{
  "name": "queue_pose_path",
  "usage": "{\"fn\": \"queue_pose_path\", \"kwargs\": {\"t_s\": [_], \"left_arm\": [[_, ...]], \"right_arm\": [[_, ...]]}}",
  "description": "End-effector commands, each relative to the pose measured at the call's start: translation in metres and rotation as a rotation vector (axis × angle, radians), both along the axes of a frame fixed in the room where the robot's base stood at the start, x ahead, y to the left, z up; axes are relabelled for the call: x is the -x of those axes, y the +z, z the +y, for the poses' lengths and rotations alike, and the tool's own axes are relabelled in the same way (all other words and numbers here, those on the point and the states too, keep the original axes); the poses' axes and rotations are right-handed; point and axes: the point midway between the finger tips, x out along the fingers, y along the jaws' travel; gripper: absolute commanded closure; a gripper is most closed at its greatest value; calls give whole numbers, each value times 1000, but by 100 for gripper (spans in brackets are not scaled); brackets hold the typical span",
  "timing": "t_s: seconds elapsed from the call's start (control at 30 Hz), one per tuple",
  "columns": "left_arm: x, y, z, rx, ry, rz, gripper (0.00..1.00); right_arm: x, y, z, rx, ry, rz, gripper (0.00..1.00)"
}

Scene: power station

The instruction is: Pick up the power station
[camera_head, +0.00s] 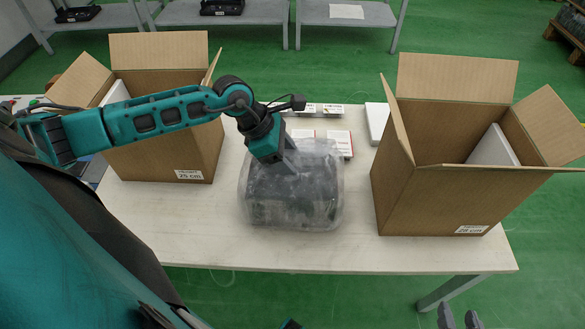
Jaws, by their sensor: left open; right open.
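The power station (292,200) is a dark, boxy unit wrapped in a cloudy clear plastic bag. It rests on the white table between two cardboard boxes. My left gripper (288,163) is open at the upper part of the bag and hides a little of it. I cannot tell whether its fingers touch the plastic. My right gripper (459,317) shows only as two grey fingertips at the bottom edge, right of centre. It is open and empty, in front of the table and well away from the power station.
An open cardboard box (430,197) stands close on the right and another (170,152) on the left, partly behind my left arm. Small white boxes (337,143) lie behind the power station. The table (330,255) is clear in front.

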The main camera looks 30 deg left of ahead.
Motion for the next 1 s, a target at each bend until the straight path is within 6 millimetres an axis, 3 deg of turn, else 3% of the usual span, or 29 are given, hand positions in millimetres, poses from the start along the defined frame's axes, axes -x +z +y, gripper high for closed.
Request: {"fn": "queue_pose_path", "kwargs": {"t_s": [0.47, 1.0], "left_arm": [[0, -3, 0, 0, 0, 0, 43], [0, -3, 0, 0, 0, 0, 93]], "right_arm": [[1, -7, -2, 9, 3, 8, 57], [1, -7, -3, 11, 4, 5, 57]]}}
